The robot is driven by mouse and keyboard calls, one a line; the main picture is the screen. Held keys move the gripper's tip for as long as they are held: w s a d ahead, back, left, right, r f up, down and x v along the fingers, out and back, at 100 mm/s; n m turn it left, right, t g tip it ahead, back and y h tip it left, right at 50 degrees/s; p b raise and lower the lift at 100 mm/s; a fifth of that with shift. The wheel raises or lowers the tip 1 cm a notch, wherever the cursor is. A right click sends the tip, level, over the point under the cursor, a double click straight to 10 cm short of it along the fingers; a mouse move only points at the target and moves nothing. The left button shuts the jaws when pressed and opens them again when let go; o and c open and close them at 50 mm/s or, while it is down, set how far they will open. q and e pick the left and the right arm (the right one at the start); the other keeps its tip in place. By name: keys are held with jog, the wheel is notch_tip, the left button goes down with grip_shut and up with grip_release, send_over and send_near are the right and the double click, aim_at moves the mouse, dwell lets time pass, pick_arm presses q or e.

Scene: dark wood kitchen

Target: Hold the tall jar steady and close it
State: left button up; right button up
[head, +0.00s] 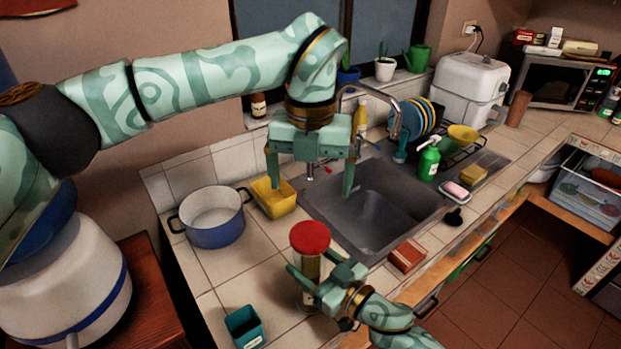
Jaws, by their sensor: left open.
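The tall jar (311,268) is clear with something yellowish inside, and stands upright on the tiled counter near its front edge. A red lid (310,236) sits on its top; how tightly it sits I cannot tell. My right gripper (316,274) comes from the lower right and is shut on the jar's body below the lid, one finger crossing its front. The gripper hides part of the jar. My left gripper (310,181) is open and empty, pointing down, above and behind the jar, apart from the lid.
A blue-white pot (213,222) and a yellow container (271,198) stand left of the sink (377,213). A teal box (244,327) stands at the counter's front left. A reddish-brown block (406,257) lies right of the jar. A faucet (396,122) rises behind the sink.

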jog(key=o, duration=0.4)
jog(key=v, duration=1.6)
jog(key=shift+s+d, duration=0.1)
